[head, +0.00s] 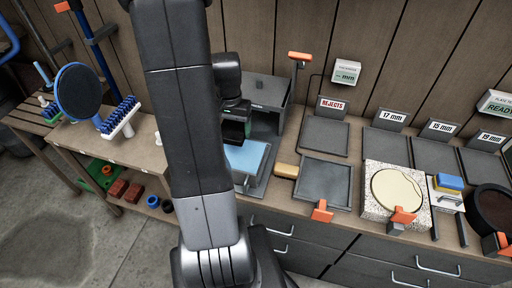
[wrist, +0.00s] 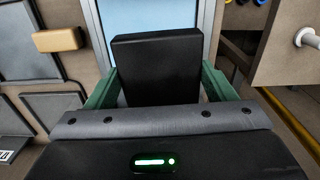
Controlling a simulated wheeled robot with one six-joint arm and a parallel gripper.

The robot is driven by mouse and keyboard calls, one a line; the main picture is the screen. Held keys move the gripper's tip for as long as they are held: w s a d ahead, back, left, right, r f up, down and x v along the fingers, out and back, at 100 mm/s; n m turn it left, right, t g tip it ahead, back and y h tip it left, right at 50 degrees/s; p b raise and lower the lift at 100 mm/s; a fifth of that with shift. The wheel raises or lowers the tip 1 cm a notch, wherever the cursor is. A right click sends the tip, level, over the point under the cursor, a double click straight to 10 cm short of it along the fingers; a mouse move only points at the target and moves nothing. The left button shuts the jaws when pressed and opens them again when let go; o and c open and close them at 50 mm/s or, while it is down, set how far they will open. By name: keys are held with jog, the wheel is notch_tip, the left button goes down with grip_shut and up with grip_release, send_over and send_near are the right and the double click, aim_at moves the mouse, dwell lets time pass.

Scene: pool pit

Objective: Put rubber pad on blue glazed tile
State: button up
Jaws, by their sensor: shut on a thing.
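My gripper (head: 236,118) is shut on the rubber pad, a black rectangular block (wrist: 156,68) held between the two green fingers in the wrist view. The blue glazed tile (head: 248,160) lies flat on a grey stand, left of the middle of the bench. My gripper is just above the tile. The tile also shows behind the pad in the wrist view (wrist: 130,16), partly hidden by it. My arm hides the tile's left side in the head view. I cannot tell whether the pad touches the tile.
A grey box-like fixture (head: 267,93) stands right behind the tile. A tan-handled block (head: 287,170) and a dark framed tray (head: 325,182) lie to its right. Farther right are labelled dark plates and a round cream disc (head: 397,192). A side bench with brushes stands left.

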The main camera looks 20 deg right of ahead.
aim_at(238, 131)
jog(key=shift+s+d+m, duration=0.3)
jog(key=shift+s+d, duration=0.2)
jog(key=shift+d, duration=0.4)
notch_tip(238, 131, down, 4)
jog(key=shift+a+f, duration=0.1)
jog(key=shift+w+f, duration=0.1)
jog(key=shift+f, duration=2.4)
jog(key=shift+f, duration=0.2)
jog(key=o, duration=1.1)
jog(key=shift+r, duration=0.1)
notch_tip(238, 131, up, 12)
jog(key=shift+r, duration=0.15)
